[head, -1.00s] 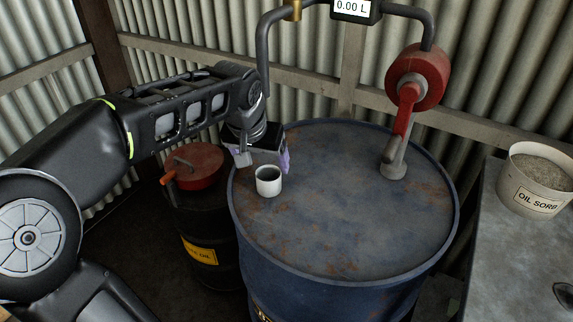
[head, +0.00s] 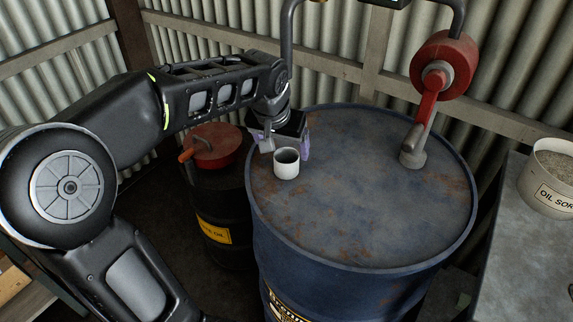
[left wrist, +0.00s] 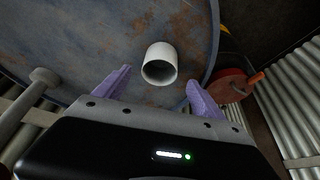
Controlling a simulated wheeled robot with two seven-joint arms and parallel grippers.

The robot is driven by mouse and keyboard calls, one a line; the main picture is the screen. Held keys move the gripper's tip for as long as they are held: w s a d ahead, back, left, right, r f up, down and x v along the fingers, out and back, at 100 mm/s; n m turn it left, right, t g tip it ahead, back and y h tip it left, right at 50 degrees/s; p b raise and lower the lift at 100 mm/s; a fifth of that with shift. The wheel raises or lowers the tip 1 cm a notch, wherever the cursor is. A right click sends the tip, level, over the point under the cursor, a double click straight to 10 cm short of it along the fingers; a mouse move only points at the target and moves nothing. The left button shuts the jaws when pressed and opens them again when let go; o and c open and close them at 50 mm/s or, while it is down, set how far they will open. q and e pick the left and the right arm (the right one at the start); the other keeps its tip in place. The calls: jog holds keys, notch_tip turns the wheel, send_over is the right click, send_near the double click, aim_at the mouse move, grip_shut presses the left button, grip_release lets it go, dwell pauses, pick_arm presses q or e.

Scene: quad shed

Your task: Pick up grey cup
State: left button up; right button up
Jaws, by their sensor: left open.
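The grey cup (head: 286,164) looks pale grey to white with a dark inside. It stands upright on the rusty blue drum (head: 370,215), near the drum's left rim. In the left wrist view the cup (left wrist: 160,62) lies ahead of and between my two purple fingers. My left gripper (head: 285,146) is open just behind the cup in the head view, with a finger to each side. It also shows in the left wrist view (left wrist: 158,93), with a gap between the fingers and the cup. My right gripper is not in view.
A red hand pump (head: 440,75) rises from the drum's back right. A smaller dark drum with a red lid (head: 212,146) stands to the left. A bucket of oil sorb (head: 552,180) is on the grey bench at right. The drum's middle is clear.

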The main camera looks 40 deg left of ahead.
aim_at(286, 153)
pick_arm(q)
jog(key=x, duration=0.5)
jog(key=shift+f+p, duration=0.15)
jog(key=shift+p, duration=0.15)
jog(key=c, duration=1.5)
jog(key=shift+o, duration=0.2)
jog(key=shift+r, duration=0.2)
jog(key=shift+r, duration=0.5)
jog(key=shift+b+v, duration=0.35)
jog(key=shift+v, duration=0.8)
jog(key=s+d+b, duration=0.1)
jog(key=s+d, duration=0.1)
jog(key=s, duration=0.6)
jog(key=s+d+b, duration=0.2)
jog(key=s+d, duration=0.1)
jog(key=s, duration=0.5)
jog(key=shift+s, duration=0.25)
jog(key=shift+a, duration=0.1)
